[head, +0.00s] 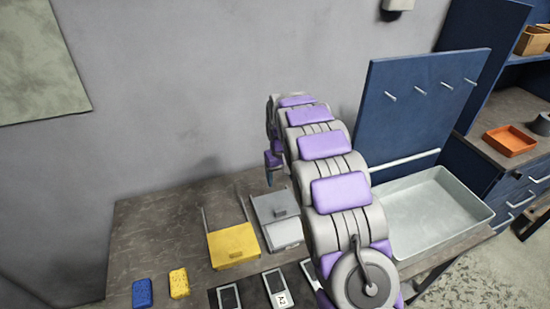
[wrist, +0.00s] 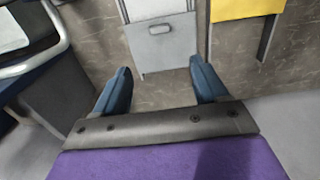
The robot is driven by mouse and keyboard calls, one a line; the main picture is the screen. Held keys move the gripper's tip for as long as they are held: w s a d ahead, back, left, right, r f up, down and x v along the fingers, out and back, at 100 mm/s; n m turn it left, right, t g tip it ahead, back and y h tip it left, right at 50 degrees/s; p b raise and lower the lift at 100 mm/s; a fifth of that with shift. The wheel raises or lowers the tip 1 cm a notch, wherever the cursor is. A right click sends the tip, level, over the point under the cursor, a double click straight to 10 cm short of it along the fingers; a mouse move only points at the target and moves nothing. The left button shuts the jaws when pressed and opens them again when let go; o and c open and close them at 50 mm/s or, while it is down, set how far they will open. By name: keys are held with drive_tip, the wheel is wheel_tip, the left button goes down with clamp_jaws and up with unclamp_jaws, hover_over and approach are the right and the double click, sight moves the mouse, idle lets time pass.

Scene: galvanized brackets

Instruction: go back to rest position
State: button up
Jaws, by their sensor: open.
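My gripper (wrist: 161,84) shows in the wrist view with its two blue fingers spread apart and nothing between them. In the head view my gripper (head: 272,165) is partly hidden by my purple and grey arm, raised over the back of the table. A grey bracket-like piece (wrist: 160,46) lies beyond the fingertips in the wrist view, and it also shows on the table in the head view (head: 272,207). A yellow piece of similar shape (wrist: 245,8) lies beside it and shows in the head view too (head: 233,246).
A metal tray (head: 440,232) stands right of my arm, below a blue panel (head: 420,105) with several pegs. A blue block (head: 142,294) and a yellow block (head: 179,283) lie at the table's front left. Dark framed cards (head: 229,297) lie near the front. The table's left part (head: 150,230) is clear.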

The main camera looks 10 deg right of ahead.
drive_tip(key=shift+r, duration=0.1)
drive_tip(key=s+d+r+m+b, duration=0.1)
drive_tip(key=s+r, duration=0.4)
drive_tip(key=s, duration=0.5)
drive_tip(key=s+d+r+b, duration=0.1)
drive_tip(key=s+r, duration=0.4)
drive_tip(key=s, duration=0.5)
drive_tip(key=s+f+m+g+b, duration=0.1)
drive_tip(key=s+f+b, duration=0.1)
drive_tip(key=s, duration=2.5)
drive_tip(key=shift+s+g+b, duration=0.3)
drive_tip(key=shift+s+g, duration=0.1)
